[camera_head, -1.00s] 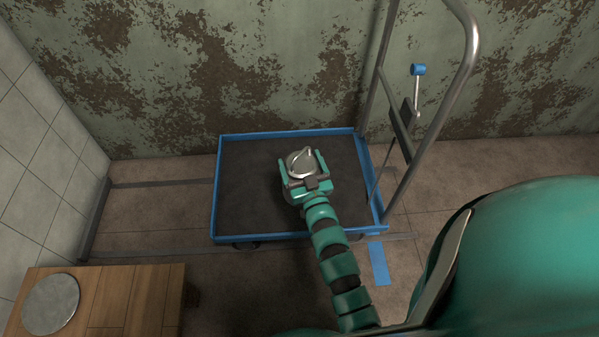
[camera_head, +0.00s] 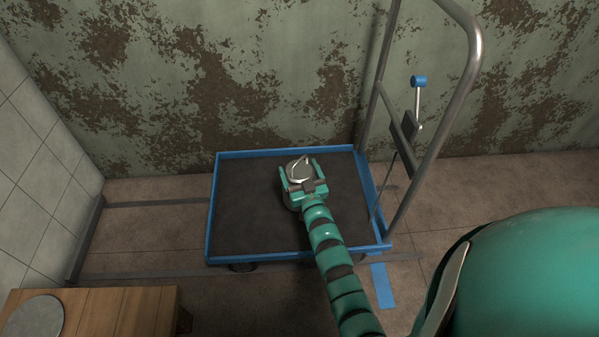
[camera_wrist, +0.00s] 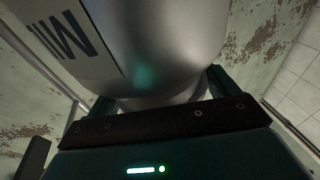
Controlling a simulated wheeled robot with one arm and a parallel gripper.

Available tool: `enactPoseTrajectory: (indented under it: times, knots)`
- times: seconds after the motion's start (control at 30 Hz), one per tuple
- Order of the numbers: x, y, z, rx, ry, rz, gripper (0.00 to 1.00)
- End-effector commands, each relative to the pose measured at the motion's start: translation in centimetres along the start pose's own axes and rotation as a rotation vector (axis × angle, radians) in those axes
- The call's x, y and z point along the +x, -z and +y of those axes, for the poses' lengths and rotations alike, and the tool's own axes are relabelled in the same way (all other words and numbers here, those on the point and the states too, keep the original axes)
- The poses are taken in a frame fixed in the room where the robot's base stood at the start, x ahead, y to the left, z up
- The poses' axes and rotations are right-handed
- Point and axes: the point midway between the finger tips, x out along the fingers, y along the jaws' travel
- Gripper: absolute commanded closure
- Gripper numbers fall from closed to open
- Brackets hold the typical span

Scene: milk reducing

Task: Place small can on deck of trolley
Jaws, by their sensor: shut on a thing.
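The small can (camera_head: 300,170) is silver-grey metal with a handle-like piece on top. My gripper (camera_head: 302,177) is shut on it, with a green finger on either side. The can looks upright and is over the dark deck (camera_head: 245,205) of the trolley, right of the deck's middle. Whether its base touches the deck is hidden by my gripper and arm. In the wrist view the can (camera_wrist: 160,45) fills the upper middle, with part of a dark-lettered label showing. The trolley has a blue rim (camera_head: 285,153) and a tall metal handle (camera_head: 432,135) on its right.
A lever with a blue knob (camera_head: 419,81) is beside the trolley handle. A wooden table (camera_head: 125,310) with a round grey disc (camera_head: 36,316) is at lower left. The peeling wall (camera_head: 260,75) stands behind the trolley. The deck's left part is bare.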

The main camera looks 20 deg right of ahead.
Motion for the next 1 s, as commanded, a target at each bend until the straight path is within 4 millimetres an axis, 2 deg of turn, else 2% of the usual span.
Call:
enactPoseTrajectory:
  times: [0.27,0.63,0.67,0.7,0.73,1.0]
  knots:
    - [-0.2,-2.8,0.0,0.001,0.001,0.007,0.85]
    - [-0.3,-3.0,0.0,0.000,0.001,0.008,0.85]
    - [-0.3,-3.0,0.0,0.000,0.001,0.006,0.10]
    - [-0.3,-3.0,0.0,0.000,0.001,0.006,0.03]
    - [-0.3,-3.0,0.0,0.000,0.001,0.006,0.00]
    - [-0.3,-2.9,0.0,0.000,0.001,0.004,0.00]
